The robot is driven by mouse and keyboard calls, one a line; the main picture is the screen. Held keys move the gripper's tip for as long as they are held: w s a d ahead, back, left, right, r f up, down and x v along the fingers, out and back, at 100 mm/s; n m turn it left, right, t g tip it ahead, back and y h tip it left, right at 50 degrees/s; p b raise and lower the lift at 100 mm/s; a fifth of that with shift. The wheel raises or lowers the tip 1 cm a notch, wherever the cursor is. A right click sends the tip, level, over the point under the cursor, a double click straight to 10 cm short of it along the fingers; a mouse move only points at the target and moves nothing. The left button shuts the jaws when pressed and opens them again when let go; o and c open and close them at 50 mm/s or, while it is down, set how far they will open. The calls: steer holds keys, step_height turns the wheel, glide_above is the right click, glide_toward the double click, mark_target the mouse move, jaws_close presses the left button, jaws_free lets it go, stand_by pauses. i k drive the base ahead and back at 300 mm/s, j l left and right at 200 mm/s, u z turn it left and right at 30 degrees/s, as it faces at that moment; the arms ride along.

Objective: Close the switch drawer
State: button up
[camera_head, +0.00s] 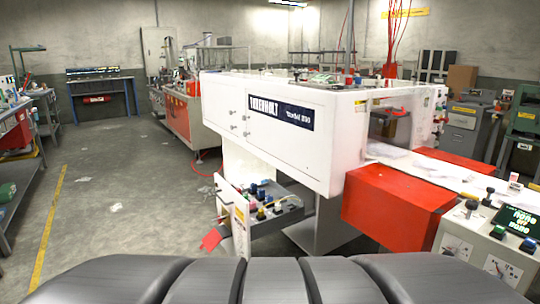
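The switch drawer (264,207) hangs below the white machine body (285,118). It is pulled out, and its panel of coloured knobs and switches faces up. Its white front plate (240,222) points to the lower left, with a red piece (212,239) beside its lower part. My gripper and arm do not show in the view. The ribbed dark part along the bottom edge appears to be my own body and sits in front of the drawer, close to its lower end.
A red box section (397,203) and a control desk (497,232) stand to the right of the drawer. A red machine (180,115) is farther back. The grey floor (120,190) to the left is mostly open, with scraps of paper and a yellow line.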

mark_target(242, 225)
steer(key=i, duration=0.25)
steer(key=i+u, duration=0.5)
steer(key=i, duration=1.5)
